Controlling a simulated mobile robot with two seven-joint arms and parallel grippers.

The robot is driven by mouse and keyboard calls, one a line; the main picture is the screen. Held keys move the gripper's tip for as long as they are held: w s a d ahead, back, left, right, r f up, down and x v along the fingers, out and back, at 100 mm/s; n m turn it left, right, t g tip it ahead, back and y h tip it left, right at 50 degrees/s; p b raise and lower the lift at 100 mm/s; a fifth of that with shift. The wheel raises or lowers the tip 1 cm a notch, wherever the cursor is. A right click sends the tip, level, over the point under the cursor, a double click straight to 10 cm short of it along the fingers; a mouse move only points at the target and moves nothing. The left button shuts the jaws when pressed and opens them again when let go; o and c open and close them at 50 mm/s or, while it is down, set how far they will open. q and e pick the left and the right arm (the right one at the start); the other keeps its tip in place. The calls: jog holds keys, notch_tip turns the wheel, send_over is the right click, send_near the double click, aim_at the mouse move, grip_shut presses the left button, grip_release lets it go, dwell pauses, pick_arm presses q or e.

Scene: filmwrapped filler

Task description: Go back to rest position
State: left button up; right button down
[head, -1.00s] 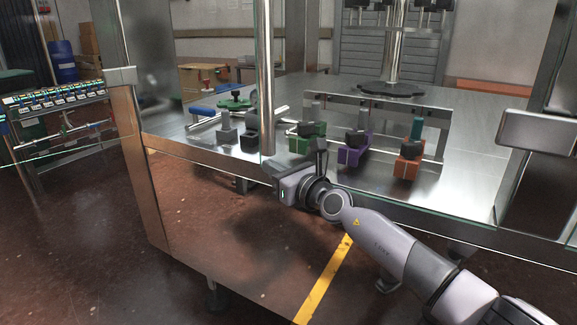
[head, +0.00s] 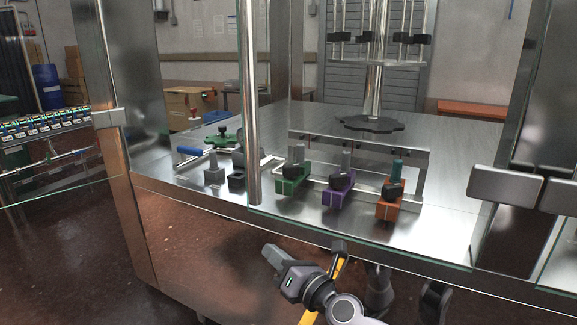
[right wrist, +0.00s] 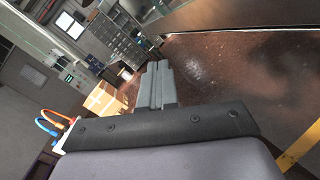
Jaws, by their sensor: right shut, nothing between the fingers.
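My right gripper (head: 271,256) is in front of the machine, below the front edge of its steel table (head: 455,205). It hangs over the reddish-brown floor, touching nothing that I can see. In the right wrist view its fingers (right wrist: 155,86) are together, with nothing held between them. My left gripper is not in view.
Green (head: 293,186), purple (head: 338,196) and orange (head: 390,210) clamp blocks stand along the table's front. A vertical steel post (head: 249,100) and glass panels bound the machine. A conveyor (head: 45,124) is at left. Brown floor (head: 60,255) is open at lower left.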

jog(key=s+d+f+m+t+h, duration=0.1)
jog(key=s+d+f+m+h, duration=0.3)
jog(key=s+d+f+m, duration=0.5)
jog(key=s+d+f+m+h, duration=0.35)
jog(key=f+m, duration=0.35)
jog(key=m, duration=0.6)
jog(key=s+d+f+m+g+h, duration=0.1)
jog(key=s+d+f+m, duration=0.3)
jog(key=s, duration=0.5)
jog(key=s+d+f+m+g+h, duration=0.1)
jog(key=s+d+f+m+g, duration=0.2)
jog(key=s+d+m, duration=0.4)
jog(key=s+f+m, duration=0.1)
jog(key=s+m, duration=0.1)
jog(key=shift+s+d+f+h, duration=0.2)
jog(key=shift+s+d+h, duration=0.05)
jog(key=shift+s+h, duration=0.1)
